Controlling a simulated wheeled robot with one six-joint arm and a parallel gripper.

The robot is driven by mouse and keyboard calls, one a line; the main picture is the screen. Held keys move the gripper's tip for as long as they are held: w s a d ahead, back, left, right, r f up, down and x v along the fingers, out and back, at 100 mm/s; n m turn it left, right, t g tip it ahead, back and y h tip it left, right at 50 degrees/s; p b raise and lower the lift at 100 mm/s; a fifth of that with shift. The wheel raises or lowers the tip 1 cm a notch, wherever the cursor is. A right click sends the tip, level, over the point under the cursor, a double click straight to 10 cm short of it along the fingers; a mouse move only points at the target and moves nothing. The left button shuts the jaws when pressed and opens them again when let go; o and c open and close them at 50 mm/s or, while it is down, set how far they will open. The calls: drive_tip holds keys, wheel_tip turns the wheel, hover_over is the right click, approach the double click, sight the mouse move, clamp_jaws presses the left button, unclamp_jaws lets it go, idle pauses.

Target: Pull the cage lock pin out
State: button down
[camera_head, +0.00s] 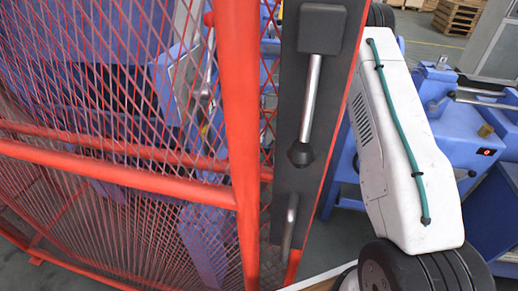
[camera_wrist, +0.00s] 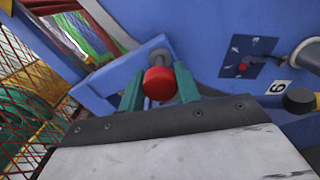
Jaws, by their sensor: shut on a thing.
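The cage lock pin (camera_wrist: 160,84) shows in the wrist view as a red round knob in front of a grey metal collar on a blue frame. My gripper (camera_wrist: 159,76) has its two green fingers on either side of the knob and is shut on it. The collar is right behind the knob; whether the pin's shank is still in it is hidden. In the head view my white arm stands at the right, and the gripper and pin do not show.
A red mesh guard (camera_head: 245,140) with a dark plate (camera_head: 285,175) and a lever handle (camera_head: 312,100) stands close left of my arm. Blue machinery (camera_head: 455,130) lies behind it. In the wrist view, a switch panel (camera_wrist: 248,57) and a black knob (camera_wrist: 299,100) are at the right.

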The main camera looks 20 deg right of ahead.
drive_tip(key=shift+d, duration=0.1)
drive_tip(key=c, duration=1)
unclamp_jaws()
drive_tip(key=shift+d, duration=0.15)
drive_tip(key=shift+s, duration=0.1)
drive_tip(key=v, duration=0.7)
drive_tip(key=shift+s+d, duration=0.2)
drive_tip(key=shift+d, duration=0.05)
